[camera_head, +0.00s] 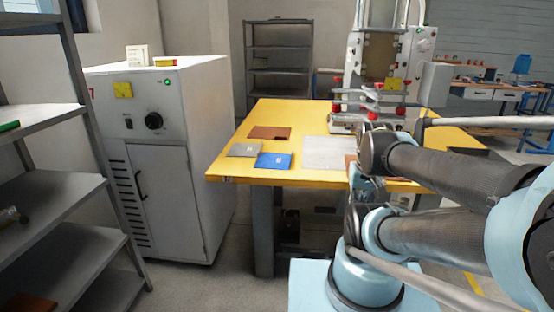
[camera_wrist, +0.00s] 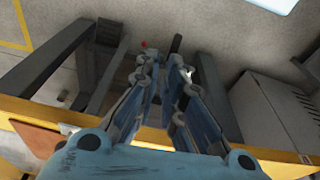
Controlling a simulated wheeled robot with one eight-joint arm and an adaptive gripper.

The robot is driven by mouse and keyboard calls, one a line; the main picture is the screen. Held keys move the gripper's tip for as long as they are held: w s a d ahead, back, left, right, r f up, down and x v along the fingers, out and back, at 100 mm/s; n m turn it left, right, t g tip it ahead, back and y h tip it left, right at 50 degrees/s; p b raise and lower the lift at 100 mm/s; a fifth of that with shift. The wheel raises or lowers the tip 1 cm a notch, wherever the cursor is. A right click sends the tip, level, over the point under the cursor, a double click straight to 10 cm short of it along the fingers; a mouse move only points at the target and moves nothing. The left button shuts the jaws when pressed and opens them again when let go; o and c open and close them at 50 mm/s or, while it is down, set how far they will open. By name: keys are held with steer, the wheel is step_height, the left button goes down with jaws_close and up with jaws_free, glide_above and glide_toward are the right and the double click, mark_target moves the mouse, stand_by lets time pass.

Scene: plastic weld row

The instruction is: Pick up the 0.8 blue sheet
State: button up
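The blue sheet (camera_head: 273,160) lies flat near the front edge of the yellow table (camera_head: 230,168), with a small pale mark on it. A grey sheet (camera_head: 243,150) lies just left of it and a brown sheet (camera_head: 269,132) behind. My gripper (camera_wrist: 162,62) shows in the wrist view with its two fingers apart and nothing between them. It points past the yellow table edge (camera_wrist: 265,153) toward the floor. I cannot make out the gripper in the head view. The blue sheet does not show in the wrist view.
A large pale sheet (camera_head: 329,152) lies right of the blue one. A press machine (camera_head: 379,75) stands at the table's back right. A white cabinet (camera_head: 170,165) stands left of the table, and a metal shelf (camera_head: 50,205) at far left. Open floor lies between cabinet and table.

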steer(key=shift+w, duration=0.2)
steer(key=w+a+r+g, duration=0.1)
steer(key=w+a+r, duration=0.45)
steer(key=w, duration=0.25)
steer(key=w+a+r, duration=0.4)
steer(key=w+r, duration=0.2)
steer(key=w, duration=0.2)
steer(key=w+a+r+g, duration=0.1)
steer(key=w+a+r, duration=0.3)
steer(key=w+r, duration=0.3)
steer(key=w+a+m, duration=0.1)
steer(key=w+a, duration=0.7)
step_height(320, 180, down, 17)
steer(key=shift+d+f, duration=0.1)
steer(key=shift+f, duration=0.05)
jaws_close()
